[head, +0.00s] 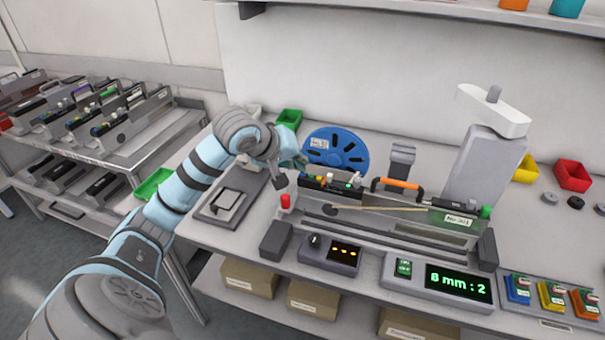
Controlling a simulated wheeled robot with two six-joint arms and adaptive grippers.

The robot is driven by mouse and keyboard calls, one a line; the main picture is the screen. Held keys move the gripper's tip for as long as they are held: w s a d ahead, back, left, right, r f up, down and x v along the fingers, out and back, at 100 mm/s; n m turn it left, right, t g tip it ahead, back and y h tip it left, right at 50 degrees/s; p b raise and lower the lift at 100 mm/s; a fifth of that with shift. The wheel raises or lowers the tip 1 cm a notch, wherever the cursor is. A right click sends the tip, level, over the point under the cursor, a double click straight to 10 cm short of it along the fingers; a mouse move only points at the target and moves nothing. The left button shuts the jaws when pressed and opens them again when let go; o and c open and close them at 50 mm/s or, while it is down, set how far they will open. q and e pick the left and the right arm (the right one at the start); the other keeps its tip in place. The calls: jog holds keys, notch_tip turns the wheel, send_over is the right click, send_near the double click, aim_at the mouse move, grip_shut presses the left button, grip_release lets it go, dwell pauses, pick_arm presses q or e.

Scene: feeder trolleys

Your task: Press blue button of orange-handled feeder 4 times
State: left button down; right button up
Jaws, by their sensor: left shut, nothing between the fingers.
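The feeder (440,236) with the orange handle (397,184) lies in the bench fixture, with a label reading No 301 near its right end. Small coloured buttons and a lit green lamp (348,185) sit along the top of its left end. They are too small to tell the blue button for certain. My left gripper (280,183) is shut and empty, pointing down just left of these controls. I cannot tell whether it touches anything. My right gripper is out of view.
A red knob (285,201) stands close by my left gripper. A blue reel (336,150) is behind the feeder. A trolley (150,150) with several other feeders stands left. Coloured bins (573,175) line the back right.

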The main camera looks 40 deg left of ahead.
pick_arm(q)
jog(key=shift+f+b, duration=0.3)
dwell(0.4)
jog(key=shift+r+p, duration=0.55)
jog(key=shift+r, duration=0.2)
notch_tip(320, 180, up, 5)
jog(key=p, duration=0.4)
dwell(1.7)
